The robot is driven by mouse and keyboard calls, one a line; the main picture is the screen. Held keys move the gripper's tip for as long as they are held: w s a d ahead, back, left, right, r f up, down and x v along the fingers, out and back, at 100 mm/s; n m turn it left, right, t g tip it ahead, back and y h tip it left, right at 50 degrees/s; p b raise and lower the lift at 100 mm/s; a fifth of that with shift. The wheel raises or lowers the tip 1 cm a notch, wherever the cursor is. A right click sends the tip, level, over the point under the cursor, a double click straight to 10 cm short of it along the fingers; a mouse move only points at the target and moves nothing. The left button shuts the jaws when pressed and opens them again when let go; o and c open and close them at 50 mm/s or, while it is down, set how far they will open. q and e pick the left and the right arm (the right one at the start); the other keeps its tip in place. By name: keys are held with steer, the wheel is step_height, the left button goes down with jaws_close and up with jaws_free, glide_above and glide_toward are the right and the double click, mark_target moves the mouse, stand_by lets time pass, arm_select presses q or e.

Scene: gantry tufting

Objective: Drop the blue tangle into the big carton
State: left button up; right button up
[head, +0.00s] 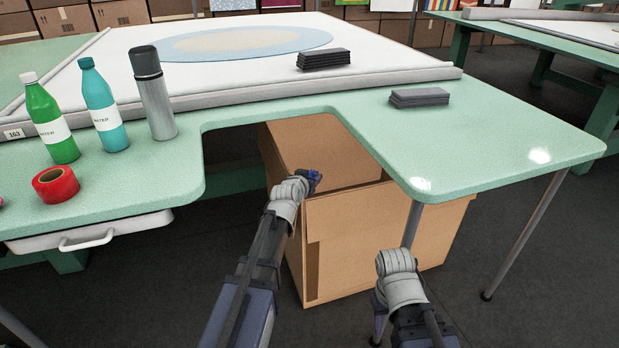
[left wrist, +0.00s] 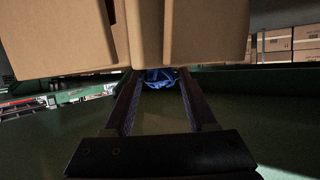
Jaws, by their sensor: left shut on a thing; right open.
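The blue tangle (head: 314,178) is a small dark-blue bundle at the tip of my left gripper (head: 311,182). In the left wrist view the tangle (left wrist: 160,78) sits between the far ends of the two fingers, and the gripper is shut on it. The big carton (head: 380,235) is a brown open box standing on the floor under the table's notch. In the head view my left gripper is over the carton's near left part. Whether the tangle is inside the rim I cannot tell exactly. My right gripper (head: 394,262) is open and empty, in front of the carton's near side.
The green table (head: 480,150) has a notch above the carton. On it stand a green bottle (head: 50,120), a teal bottle (head: 104,108), a grey flask (head: 155,100), red tape (head: 55,185) and dark stacks (head: 420,97). A drawer (head: 90,237) sticks out at left.

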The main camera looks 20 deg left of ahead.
arm_select(q)
steer(key=o, duration=1.4)
steer(key=p+v, duration=0.3)
steer(key=v, duration=0.4)
steer(key=shift+s+r, duration=0.25)
steer(key=shift+s, duration=0.1)
